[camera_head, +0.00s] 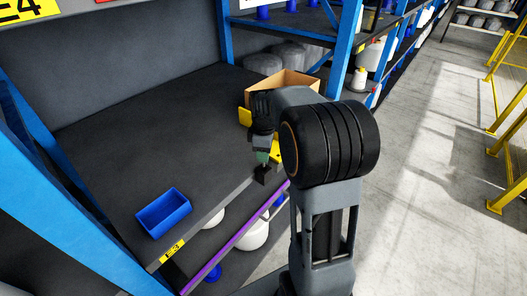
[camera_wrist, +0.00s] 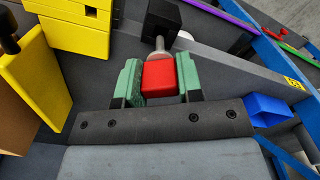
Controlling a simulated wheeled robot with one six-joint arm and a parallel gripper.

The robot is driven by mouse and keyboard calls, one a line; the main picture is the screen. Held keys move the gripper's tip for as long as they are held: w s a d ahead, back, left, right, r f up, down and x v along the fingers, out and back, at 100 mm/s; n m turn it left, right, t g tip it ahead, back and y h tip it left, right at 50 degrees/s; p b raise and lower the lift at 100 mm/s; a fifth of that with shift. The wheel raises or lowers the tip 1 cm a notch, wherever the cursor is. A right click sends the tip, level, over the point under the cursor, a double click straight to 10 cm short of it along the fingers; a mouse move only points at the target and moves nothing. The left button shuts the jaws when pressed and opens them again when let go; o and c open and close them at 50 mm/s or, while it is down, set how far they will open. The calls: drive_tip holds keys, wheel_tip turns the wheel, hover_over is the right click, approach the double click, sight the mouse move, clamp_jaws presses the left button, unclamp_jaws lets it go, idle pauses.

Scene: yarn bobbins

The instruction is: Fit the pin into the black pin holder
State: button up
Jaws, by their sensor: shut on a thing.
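The pin has a red block-shaped head (camera_wrist: 158,76) and a short pale metal shaft (camera_wrist: 160,53). My gripper (camera_wrist: 159,80) has its green fingers shut on the red head, one on each side. The black pin holder (camera_wrist: 172,18) is just beyond the shaft in the wrist view. The shaft's far end meets the holder's outline, and I cannot tell whether it is inside. In the head view my gripper (camera_head: 262,157) points down directly over the black holder (camera_head: 260,173), near the shelf's front edge. The pin is not clear there.
A blue bin (camera_head: 163,213) stands on the dark shelf (camera_head: 125,135) near its front edge. Yellow blocks (camera_wrist: 85,32) and a cardboard box (camera_head: 299,79) are close to my gripper. Blue uprights (camera_head: 345,45) frame the shelf. Its left middle is clear.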

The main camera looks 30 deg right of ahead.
sight(264, 167)
drive_tip(key=shift+f+b, duration=1.6)
drive_tip(key=shift+f, duration=0.85)
drive_tip(key=shift+f, duration=0.3)
drive_tip(key=o, duration=1)
wheel_tip(264, 167, up, 14)
drive_tip(key=shift+f, duration=0.1)
